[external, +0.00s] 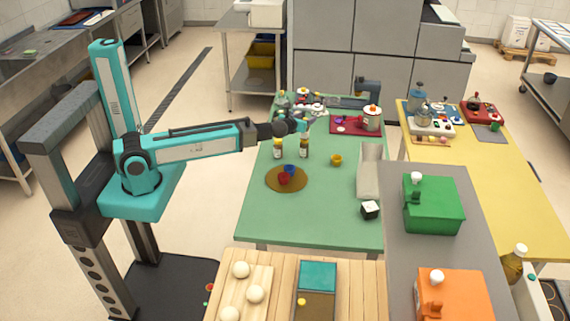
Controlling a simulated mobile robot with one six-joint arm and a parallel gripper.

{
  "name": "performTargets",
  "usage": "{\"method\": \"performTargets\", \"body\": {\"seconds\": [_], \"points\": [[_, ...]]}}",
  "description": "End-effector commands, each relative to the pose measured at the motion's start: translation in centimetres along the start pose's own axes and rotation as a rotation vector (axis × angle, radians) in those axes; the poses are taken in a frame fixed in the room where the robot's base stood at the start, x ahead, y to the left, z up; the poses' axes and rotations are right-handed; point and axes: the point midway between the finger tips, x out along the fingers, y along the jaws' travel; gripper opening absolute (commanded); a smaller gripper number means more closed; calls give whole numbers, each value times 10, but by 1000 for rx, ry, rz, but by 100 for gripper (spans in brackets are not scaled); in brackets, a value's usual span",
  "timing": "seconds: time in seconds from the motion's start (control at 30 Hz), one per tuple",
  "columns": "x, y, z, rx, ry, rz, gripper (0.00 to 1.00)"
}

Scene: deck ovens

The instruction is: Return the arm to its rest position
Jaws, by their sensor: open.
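My arm is teal and reaches to the right from its column, stretched out over the green table (262,215). My gripper (306,122) is at the end of the arm, above the far left part of that table. It is open, and I see nothing held in it. Two small bottles (278,149) stand on the table just below the gripper. The fingertips are small in this view, and their exact height above the table cannot be told.
A brown round mat (270,181) carries a red and a blue cup. A red tray (341,124) with a pot (371,118) lies at the back. Green (432,212) and orange (455,300) boxes stand at right. A wooden table (370,290) with dough balls (256,294) is in front.

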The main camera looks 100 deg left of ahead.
Motion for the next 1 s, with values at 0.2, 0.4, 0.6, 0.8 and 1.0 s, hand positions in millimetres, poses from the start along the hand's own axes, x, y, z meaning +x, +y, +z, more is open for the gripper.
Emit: {"method": "performTargets", "body": {"seconds": [0.2,0.4,0.6,0.8,1.0], "points": [[-3,0,9,-1,0,1,48],[-4,0,12,0,0,1,48],[-4,0,12,0,0,1,48],[-4,0,11,0,1,0,48],[-2,0,4,0,1,0,48]]}}
